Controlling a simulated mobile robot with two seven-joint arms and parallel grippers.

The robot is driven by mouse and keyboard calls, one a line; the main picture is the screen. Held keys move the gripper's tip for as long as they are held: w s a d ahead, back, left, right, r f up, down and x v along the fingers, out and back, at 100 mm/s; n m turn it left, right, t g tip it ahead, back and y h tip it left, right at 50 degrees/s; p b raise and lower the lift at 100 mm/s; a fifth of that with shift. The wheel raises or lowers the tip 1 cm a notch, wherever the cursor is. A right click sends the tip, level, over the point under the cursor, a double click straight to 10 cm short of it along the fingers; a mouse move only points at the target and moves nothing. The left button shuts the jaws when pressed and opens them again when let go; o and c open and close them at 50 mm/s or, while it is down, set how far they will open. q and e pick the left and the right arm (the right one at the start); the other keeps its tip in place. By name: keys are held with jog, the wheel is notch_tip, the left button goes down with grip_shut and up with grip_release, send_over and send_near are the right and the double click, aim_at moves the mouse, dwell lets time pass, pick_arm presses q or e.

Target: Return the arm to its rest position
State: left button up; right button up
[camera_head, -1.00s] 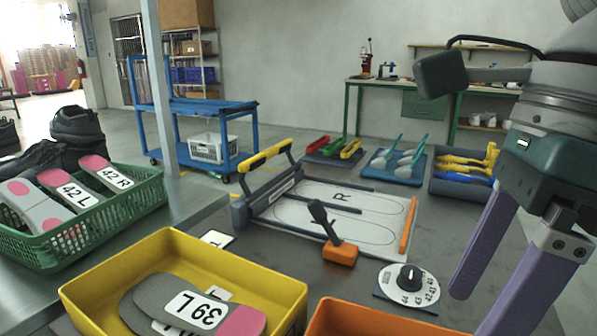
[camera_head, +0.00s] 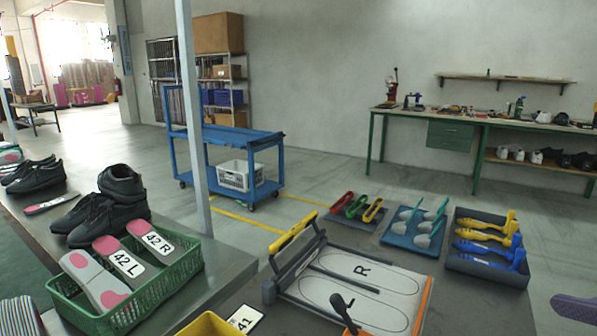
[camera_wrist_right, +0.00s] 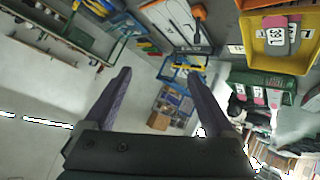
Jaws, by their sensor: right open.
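My right gripper (camera_wrist_right: 160,72) shows in the right wrist view with its two purple fingers spread apart and nothing between them. In the head view only a purple fingertip (camera_head: 577,308) shows at the lower right edge, beyond the table items and touching none of them. The rest of my right arm is outside the head view. My left gripper is in neither view.
On the table are a green basket (camera_head: 190,268) of insoles, a yellow bin (camera_head: 208,324), a board marked R (camera_head: 395,281), a blue tray (camera_head: 393,236) and a grey tray (camera_head: 487,264) of yellow and blue tools.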

jog(key=s+f+m+g+y+p, duration=0.1)
jog(key=s+f+m+g+p, duration=0.15)
jog(key=s+g+p, duration=0.85)
pick_arm(q)
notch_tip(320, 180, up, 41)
jog(key=p, duration=2.9)
pick_arm(e)
jog(key=s+r+t, duration=0.1)
jog(key=r, duration=1.6)
jog(key=s+r+t, duration=0.2)
jog(key=r, duration=1.5)
jog(key=shift+s+a+r, duration=0.25)
jog(key=shift+a+r, duration=0.05)
jog(key=shift+a, duration=0.1)
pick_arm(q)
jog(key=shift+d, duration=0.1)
